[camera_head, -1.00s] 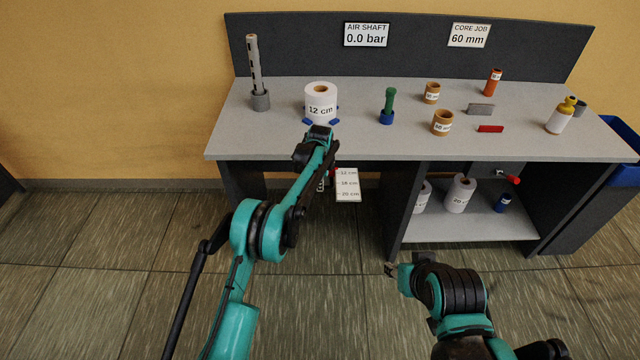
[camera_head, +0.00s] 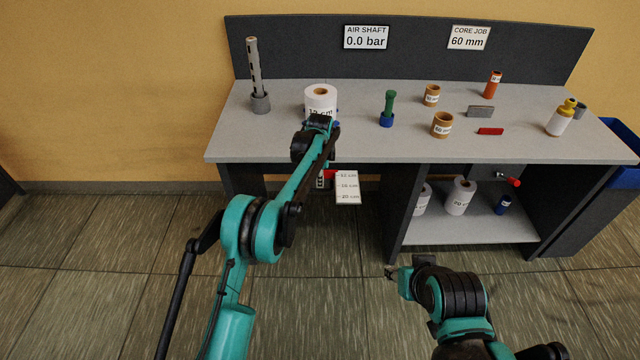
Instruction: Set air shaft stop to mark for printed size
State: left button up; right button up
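A white card (camera_head: 347,188) with marks for 12, 18 and 20 cm hangs below the table's front edge. A small red piece (camera_head: 330,174) sits at its left edge, about level with the 12 cm mark. The white roll (camera_head: 320,92), labelled 12 cm, stands on the table, its lower part hidden by my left wrist. The grey air shaft (camera_head: 255,68) stands upright in a holder at the left. My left gripper (camera_head: 321,180) is beside the red piece; my forearm covers most of it, hiding its fingers. My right gripper (camera_head: 391,273) is low before the table, apart from everything; its fingers are too small to judge.
Signs read air shaft 0.0 bar (camera_head: 366,37) and core job 60 mm (camera_head: 469,38). A green-handled tool (camera_head: 388,106), brown cores (camera_head: 442,124), a red block (camera_head: 490,131) and a yellow-capped bottle (camera_head: 562,117) stand on the table (camera_head: 280,145). Rolls (camera_head: 460,196) stand on the lower shelf.

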pick_arm(q)
notch_tip(320, 180, up, 6)
jog(key=s, duration=0.1)
jog(key=shift+s+r, duration=0.15)
dwell(0.4)
jog(key=s+a+r+n+t, duration=0.1)
jog(key=s+a+r+n, duration=0.45)
jog(key=s+r, duration=0.35)
jog(key=s+a+r+n+t, duration=0.2)
jog(key=s+a+r+n, duration=0.35)
jog(key=s, duration=0.55)
jog(key=s+a+f+n, duration=0.2)
jog(key=s, duration=0.5)
jog(key=s+a+f+n+t, duration=0.1)
jog(key=s+a+f+n, duration=0.1)
jog(key=s, duration=0.5)
jog(key=s+a+f+n+t, duration=0.1)
jog(key=s+a+f+n, duration=0.1)
jog(key=s, duration=0.6)
jog(key=shift+a+n, duration=0.35)
jog(key=shift+n, duration=0.15)
